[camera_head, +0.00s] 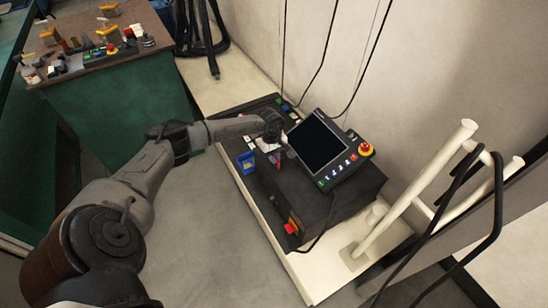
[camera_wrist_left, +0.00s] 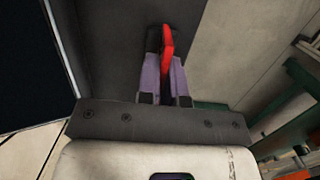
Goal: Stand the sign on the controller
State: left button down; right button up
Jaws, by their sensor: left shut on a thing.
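The controller (camera_head: 318,202) is a dark box on a pale bench, with a tilted screen panel (camera_head: 318,141) on top. My left gripper (camera_head: 277,158) is at the left side of the screen, over the controller's left end. In the left wrist view my left gripper (camera_wrist_left: 165,75) is shut on the red sign (camera_wrist_left: 168,42), seen nearly edge-on as a thin strip between the fingers. A dark surface lies behind it. The sign's base is hidden, and I cannot tell whether it touches the controller. My right gripper is not in view.
A red emergency button (camera_head: 366,149) sits at the panel's right corner. A blue bin (camera_head: 246,162) stands left of the controller. White pipe rails (camera_head: 415,190) rise at right. Cables hang behind the screen. A cluttered green workbench (camera_head: 125,110) stands at the back left.

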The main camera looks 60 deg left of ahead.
pick_arm(q)
jog(key=shift+f, duration=0.1)
jog(key=c, duration=1.3)
grip_release()
